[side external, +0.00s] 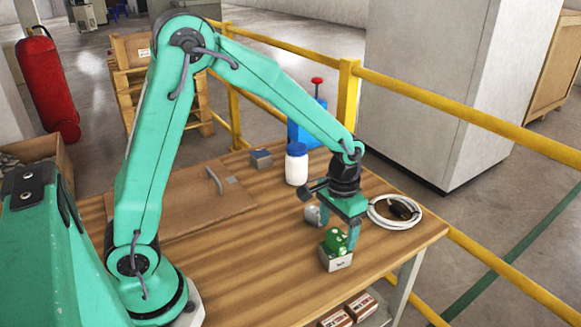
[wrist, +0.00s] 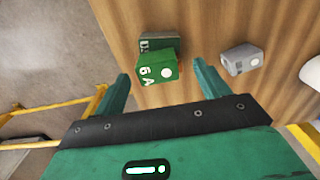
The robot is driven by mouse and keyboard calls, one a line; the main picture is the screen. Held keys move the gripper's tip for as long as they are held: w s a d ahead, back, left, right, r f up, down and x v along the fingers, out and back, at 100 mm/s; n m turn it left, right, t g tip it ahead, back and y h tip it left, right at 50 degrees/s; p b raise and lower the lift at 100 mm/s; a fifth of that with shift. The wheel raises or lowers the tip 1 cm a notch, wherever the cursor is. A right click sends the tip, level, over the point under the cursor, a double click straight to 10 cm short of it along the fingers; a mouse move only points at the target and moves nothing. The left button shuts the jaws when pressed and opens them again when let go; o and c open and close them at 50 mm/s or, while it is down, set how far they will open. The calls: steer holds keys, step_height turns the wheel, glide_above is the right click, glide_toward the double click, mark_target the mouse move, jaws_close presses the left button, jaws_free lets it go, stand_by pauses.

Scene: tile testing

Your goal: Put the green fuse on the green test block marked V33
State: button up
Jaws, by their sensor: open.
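The green fuse (wrist: 154,72), marked "6 A" with a white dot, shows in the wrist view between my open fingers. The darker green top of a test block (wrist: 158,44) shows beyond it, with a partly hidden white marking that I cannot read fully. In the side view the fuse (side external: 336,238) is over the grey-sided block (side external: 336,262) and looks slightly tilted; I cannot tell whether it is fully seated. My gripper (side external: 340,232) is low over the block, its fingers on either side of the fuse. In the wrist view my gripper (wrist: 161,72) is open, with gaps beside the fuse.
A grey block (wrist: 241,59) with a white dot lies close by. A white bottle (side external: 297,166), a blue-topped block (side external: 261,158) and a brown board with a handle (side external: 190,205) are farther back. A coiled white cable (side external: 378,216) lies right. The table front is clear.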

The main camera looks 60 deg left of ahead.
mark_target(335, 234)
step_height(335, 234, up, 10)
steer(key=shift+f, duration=0.2)
stand_by(0.8)
steer(key=s+a+r+t, duration=0.2)
steer(key=s+a+r, duration=0.1)
steer(key=s, duration=0.5)
steer(key=s+a+r+t, duration=0.3)
steer(key=s+r, duration=0.1)
steer(key=s, duration=0.5)
steer(key=shift+s+t, duration=0.3)
